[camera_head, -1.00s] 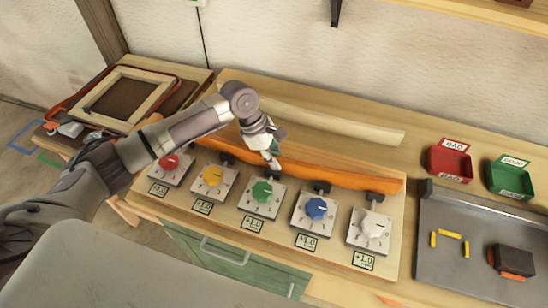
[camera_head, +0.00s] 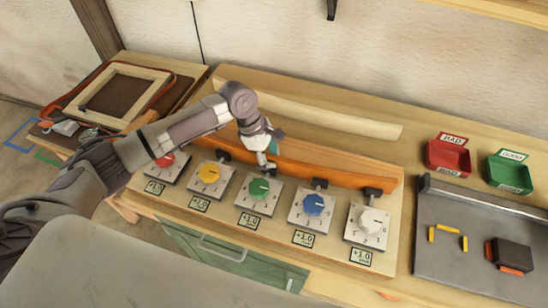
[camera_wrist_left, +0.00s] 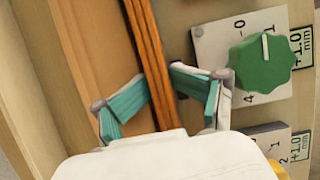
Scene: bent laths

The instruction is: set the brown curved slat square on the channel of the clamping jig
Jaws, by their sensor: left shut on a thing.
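The brown curved slat (camera_head: 340,175) stands along the row of clamp heads at the back of the clamping jig (camera_head: 225,205). It runs from behind the left dials to the white dial's clamp at the right. My left gripper (camera_head: 268,163) is over it near the green dial. In the left wrist view, its teal-padded fingers (camera_wrist_left: 158,95) are on either side of the slat (camera_wrist_left: 147,50) and shut on it. The gripper hides part of the slat and the channel beneath, so I cannot tell how fully the slat is seated. My right gripper is not in view.
Red, yellow, green (camera_head: 259,190), blue and white (camera_head: 370,222) dials line the jig's front. A pale curved strip (camera_head: 310,110) lies behind. A red bin (camera_head: 448,157) and a green bin (camera_head: 508,173) stand right, beside a grey plate (camera_head: 445,260).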

